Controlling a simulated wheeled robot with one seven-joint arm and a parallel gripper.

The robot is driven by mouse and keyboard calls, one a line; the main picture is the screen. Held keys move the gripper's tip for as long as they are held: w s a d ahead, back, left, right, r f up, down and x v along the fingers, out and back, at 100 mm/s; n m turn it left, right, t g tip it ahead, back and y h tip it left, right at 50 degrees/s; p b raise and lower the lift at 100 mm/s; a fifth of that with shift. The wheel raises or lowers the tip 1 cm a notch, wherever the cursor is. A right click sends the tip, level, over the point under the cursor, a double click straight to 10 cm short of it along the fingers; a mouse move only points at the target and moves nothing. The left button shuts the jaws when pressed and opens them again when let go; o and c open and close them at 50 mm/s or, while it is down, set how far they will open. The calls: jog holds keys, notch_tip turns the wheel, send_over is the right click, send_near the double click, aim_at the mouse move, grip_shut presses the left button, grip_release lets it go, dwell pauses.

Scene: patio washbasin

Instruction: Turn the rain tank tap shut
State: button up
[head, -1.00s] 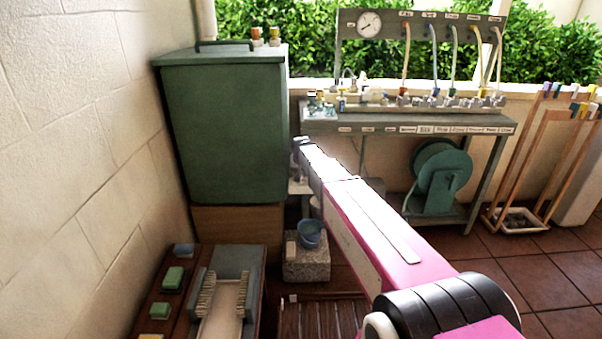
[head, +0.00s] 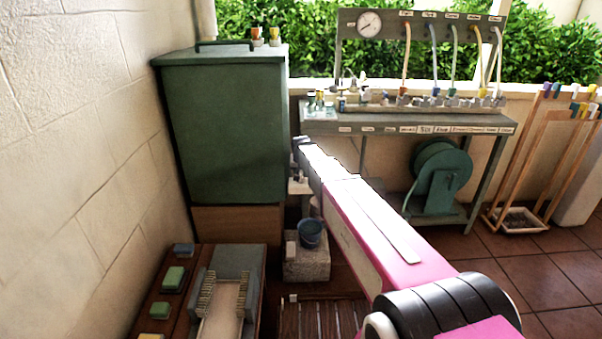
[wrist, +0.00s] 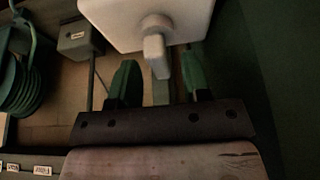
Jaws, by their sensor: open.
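The rain tank (head: 225,130) is a large dark green box with a lid, standing at the left in the head view. In the wrist view, a pale block (wrist: 120,22) carries a round stub with a short pale lever (wrist: 155,55), which looks like the tap handle. My gripper (wrist: 158,78) is open, with one green finger on either side of the lever. I cannot tell whether either finger touches it. In the head view my arm reaches to the tank's right side, and my fingertips and the tap lever cannot be made out there.
A workbench (head: 408,120) with a gauge and several hoses stands right of the tank. A green hose reel (head: 438,172) sits beneath it. Open tiled floor lies at the right.

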jog(key=v, duration=1)
jog(key=shift+s+r, duration=0.15)
jog(key=shift+s, duration=0.05)
jog(key=s+d+f+g, duration=0.1)
jog(key=s+d+f, duration=0.4)
jog(key=s, duration=0.5)
jog(key=s+d+f+g, duration=0.2)
jog(key=s+d+f, duration=0.2)
jog(key=s, duration=0.7)
jog(key=s+d+f+g, duration=0.1)
jog(key=s+d+f, duration=0.4)
jog(key=s, duration=0.6)
jog(key=shift+d+f, duration=0.35)
jog(key=shift+d, duration=0.9)
